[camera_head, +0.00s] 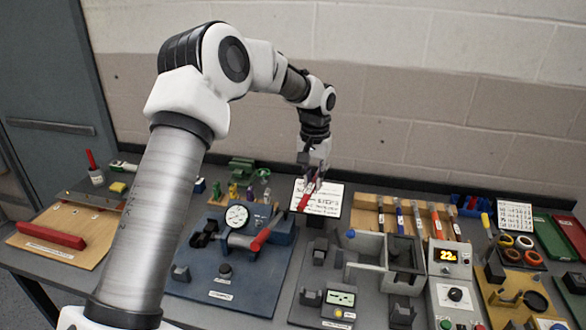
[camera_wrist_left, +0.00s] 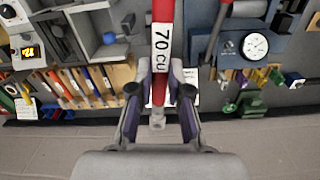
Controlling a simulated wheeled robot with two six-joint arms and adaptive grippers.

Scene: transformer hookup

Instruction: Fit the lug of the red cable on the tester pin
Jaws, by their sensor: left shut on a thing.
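My left gripper (camera_head: 313,176) points down over the back middle of the bench and is shut on the red cable (camera_head: 304,202). In the left wrist view the cable (camera_wrist_left: 162,18) runs up between the fingers (camera_wrist_left: 161,82), with a white "70 CU" label. Its pale metal lug (camera_wrist_left: 157,121) shows on the palm side of the fingers. The cable is held above the bench, in front of a white printed card (camera_head: 330,197). A grey unit with a green display (camera_head: 341,298) stands at the front middle; I cannot make out a tester pin. My right gripper is not in view.
A blue board with a dial gauge (camera_head: 237,216) and red-handled lever (camera_head: 262,238) lies left of centre. A grey walled fixture (camera_head: 365,243) and an orange-display unit (camera_head: 448,257) stand to the right. A wooden rack (camera_head: 372,205) of coloured tools stands behind. A brick wall closes the back.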

